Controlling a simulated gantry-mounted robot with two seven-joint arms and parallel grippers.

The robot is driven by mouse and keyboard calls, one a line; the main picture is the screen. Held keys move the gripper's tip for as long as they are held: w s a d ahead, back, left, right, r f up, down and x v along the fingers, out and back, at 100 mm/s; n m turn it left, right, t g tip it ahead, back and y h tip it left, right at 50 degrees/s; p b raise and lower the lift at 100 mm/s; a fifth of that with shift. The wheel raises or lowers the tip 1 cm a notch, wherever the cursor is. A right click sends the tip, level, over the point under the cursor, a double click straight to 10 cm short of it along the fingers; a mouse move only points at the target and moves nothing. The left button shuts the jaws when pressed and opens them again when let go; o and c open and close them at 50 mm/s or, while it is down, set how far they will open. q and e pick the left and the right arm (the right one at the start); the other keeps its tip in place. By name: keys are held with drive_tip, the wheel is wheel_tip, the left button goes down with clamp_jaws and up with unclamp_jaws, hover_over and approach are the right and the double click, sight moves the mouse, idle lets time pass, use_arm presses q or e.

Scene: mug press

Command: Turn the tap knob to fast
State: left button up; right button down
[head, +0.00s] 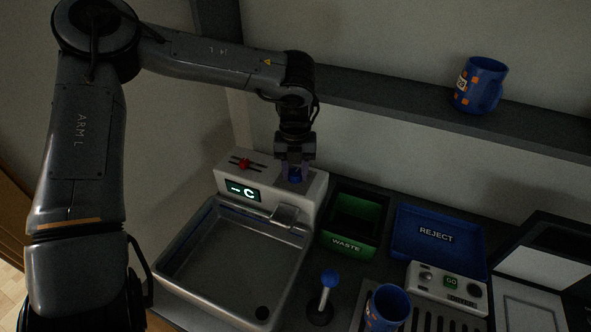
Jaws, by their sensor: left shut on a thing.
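The tap unit (228,179) is a white box at the back of a grey sink (178,262). Its lit display (243,190) reads "- C". A blue knob (296,177) sits on the right part of its top. My left gripper (295,172) points down from above and is shut on this blue knob, with the fingers on its sides. The fingers partly hide the knob, and I cannot read any setting marks by it. A red slider knob (244,163) sits in a slot on the left part of the top. The spout (285,215) hangs over the sink. My right gripper is out of view.
A green waste bin (346,245) and a blue reject tray (437,262) stand right of the sink. A blue-topped lever (329,279), a blue mug (388,305) and a GO button panel (452,283) are in front. Another blue mug (478,85) stands on the shelf.

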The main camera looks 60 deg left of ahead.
use_arm(q)
drive_tip(key=m, duration=0.4)
drive_tip(key=shift+r+m, duration=0.1)
drive_tip(key=shift+m, duration=2.1)
drive_tip(key=o, duration=1)
drive_tip(key=shift+o, duration=0.2)
